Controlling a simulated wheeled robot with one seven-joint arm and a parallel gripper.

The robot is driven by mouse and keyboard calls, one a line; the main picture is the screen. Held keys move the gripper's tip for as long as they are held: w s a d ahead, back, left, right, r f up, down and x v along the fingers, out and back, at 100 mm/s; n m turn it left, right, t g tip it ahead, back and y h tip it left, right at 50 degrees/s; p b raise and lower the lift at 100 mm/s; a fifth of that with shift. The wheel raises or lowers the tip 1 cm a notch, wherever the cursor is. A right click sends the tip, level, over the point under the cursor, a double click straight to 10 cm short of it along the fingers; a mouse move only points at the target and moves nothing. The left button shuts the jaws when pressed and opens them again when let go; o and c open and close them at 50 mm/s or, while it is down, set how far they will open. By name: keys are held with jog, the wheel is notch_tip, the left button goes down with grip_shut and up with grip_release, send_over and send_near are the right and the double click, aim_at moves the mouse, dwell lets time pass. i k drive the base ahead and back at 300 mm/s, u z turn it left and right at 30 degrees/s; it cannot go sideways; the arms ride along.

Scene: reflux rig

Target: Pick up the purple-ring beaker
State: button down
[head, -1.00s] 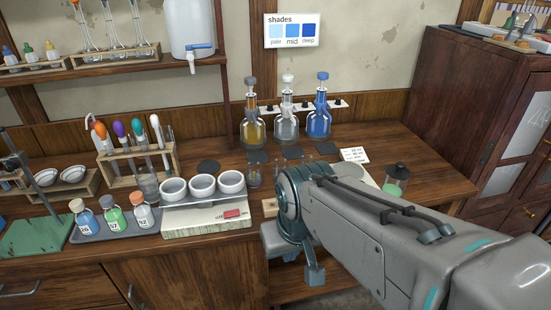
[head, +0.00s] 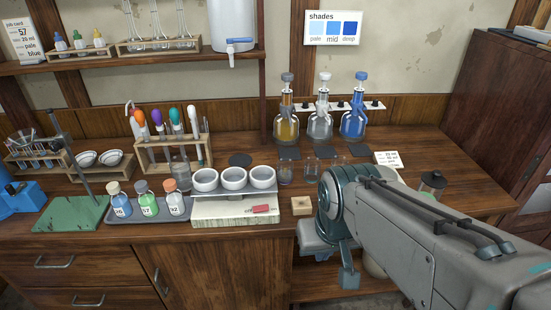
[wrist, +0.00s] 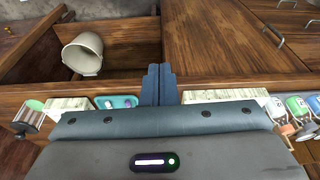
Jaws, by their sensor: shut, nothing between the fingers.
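Three small clear beakers stand on the table in the head view, behind my arm: a left one (head: 285,172), a middle one (head: 312,170) and a right one (head: 338,169). The left one has a faint purplish tint, but no ring colour can be read clearly at this size. My gripper (wrist: 160,70) is shut and empty in the wrist view, its fingers together near the table's front edge. In the head view my arm reaches in from the lower right and ends in front of the beakers, apart from them. No beaker is recognisable in the wrist view.
A balance (head: 236,210) carrying three white bowls stands left of my arm. A small wooden block (head: 301,205) lies beside it. Three stoppered flasks (head: 320,125) stand behind the beakers. A lidded jar (head: 432,184) is to the right. A bucket (wrist: 83,53) sits below the tabletop.

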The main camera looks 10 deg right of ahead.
aim_at(285, 177)
jog(key=z, duration=0.05)
jog(key=k, duration=1.1)
jog(key=u, duration=0.9)
jog(key=i, duration=1.45)
jog(key=z, duration=0.7)
jog(key=i, duration=0.3)
jog(key=z, duration=0.35)
